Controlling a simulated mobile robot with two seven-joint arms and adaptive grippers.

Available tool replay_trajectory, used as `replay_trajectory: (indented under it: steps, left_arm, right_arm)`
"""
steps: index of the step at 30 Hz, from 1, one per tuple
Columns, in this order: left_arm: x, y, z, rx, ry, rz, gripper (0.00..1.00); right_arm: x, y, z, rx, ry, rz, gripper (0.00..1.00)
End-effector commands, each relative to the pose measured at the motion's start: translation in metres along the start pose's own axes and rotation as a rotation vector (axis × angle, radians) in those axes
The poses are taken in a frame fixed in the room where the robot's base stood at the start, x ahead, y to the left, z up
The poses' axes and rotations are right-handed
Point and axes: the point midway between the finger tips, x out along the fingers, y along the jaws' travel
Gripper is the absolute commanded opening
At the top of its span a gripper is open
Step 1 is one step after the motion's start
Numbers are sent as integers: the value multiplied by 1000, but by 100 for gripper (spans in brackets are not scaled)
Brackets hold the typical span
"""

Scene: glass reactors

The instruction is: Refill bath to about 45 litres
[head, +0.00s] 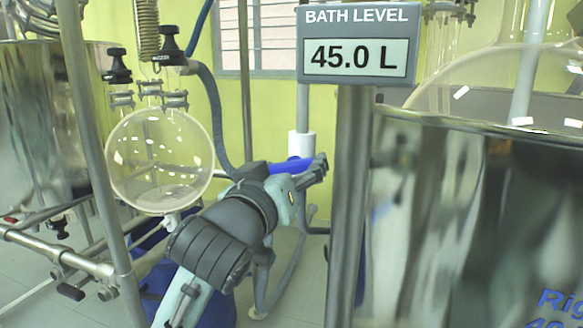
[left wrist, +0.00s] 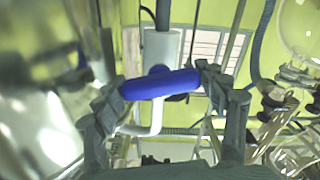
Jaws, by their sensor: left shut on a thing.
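A grey display (head: 360,44) headed "BATH LEVEL" reads 45.0 L in the head view. The steel bath (head: 470,210) stands at the right, with a large clear glass vessel (head: 470,75) in it. My left gripper (head: 308,170) is shut on a blue handle (head: 290,165), just left of the display's post. In the left wrist view the blue handle (left wrist: 160,84) lies crosswise between the fingers (left wrist: 163,90), in front of a white cylindrical body (left wrist: 161,55). The bath's water surface cannot be made out. My right gripper is out of view.
A round glass flask (head: 160,160) with black-knobbed valves hangs at the left, close to my left arm. Steel frame tubes (head: 90,150) and a grey hose (head: 215,115) run nearby. Another steel vessel (head: 40,120) stands at the far left. The display's post (head: 350,200) stands right of my gripper.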

Motion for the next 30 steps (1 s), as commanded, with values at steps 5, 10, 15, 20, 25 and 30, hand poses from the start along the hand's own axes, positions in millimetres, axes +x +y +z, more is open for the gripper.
replay_trajectory:
  steps: [5,10,15,20,25,30]
  left_arm:
    - [0,-1,-2,121,4,-2,43]
    - [0,-1,-2,210,4,-2,43]
    - [0,0,-2,264,5,-2,43]
    - [0,0,-3,285,6,-2,43]
    - [0,0,-3,290,7,-2,43]
    - [0,0,-3,289,7,-2,43]
  right_arm:
    - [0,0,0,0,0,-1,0]
    - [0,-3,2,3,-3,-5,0]
    - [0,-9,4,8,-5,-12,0]
    - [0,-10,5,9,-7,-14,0]
    - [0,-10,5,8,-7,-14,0]
    - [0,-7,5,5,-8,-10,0]
